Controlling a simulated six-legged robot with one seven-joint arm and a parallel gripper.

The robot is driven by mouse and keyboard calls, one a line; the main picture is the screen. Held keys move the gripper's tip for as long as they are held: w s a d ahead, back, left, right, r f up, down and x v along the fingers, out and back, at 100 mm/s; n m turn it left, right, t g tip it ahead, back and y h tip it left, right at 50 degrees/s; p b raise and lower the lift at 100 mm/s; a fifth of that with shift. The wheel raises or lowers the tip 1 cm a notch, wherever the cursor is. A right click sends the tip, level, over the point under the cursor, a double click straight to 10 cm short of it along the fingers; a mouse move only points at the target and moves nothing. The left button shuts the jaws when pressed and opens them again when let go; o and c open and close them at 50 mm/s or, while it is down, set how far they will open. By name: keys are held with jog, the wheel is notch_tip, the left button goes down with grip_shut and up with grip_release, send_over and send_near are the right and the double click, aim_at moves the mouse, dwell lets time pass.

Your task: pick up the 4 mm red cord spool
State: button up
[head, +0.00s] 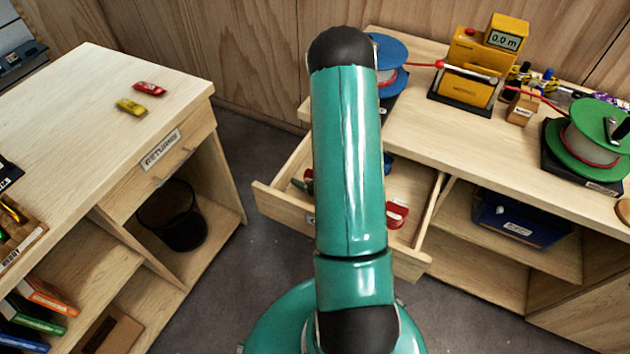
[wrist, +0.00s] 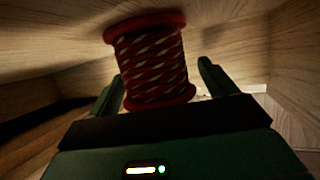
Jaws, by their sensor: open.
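A red spool (wrist: 150,62) wound with dark red, pale-flecked cord fills the upper middle of the wrist view. No label can be read on it there. My gripper (wrist: 160,72) is open, with one finger on each side of the spool and a gap on the right; contact on the left is unclear. Wooden walls surround them. In the head view my arm covers the middle of the open drawer (head: 268,203), and my gripper is hidden. A red item (head: 397,214) shows in the drawer, right of my arm.
The drawer's sides stand close around my arm. The right bench (head: 420,130) carries a blue spool (head: 388,50), a yellow meter (head: 466,70) and a green spool (head: 590,140). The left counter (head: 75,120) has two small items, red and yellow. Bare floor lies between.

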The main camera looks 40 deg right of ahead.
jog(key=c, duration=1.1)
jog(key=shift+r, duration=0.1)
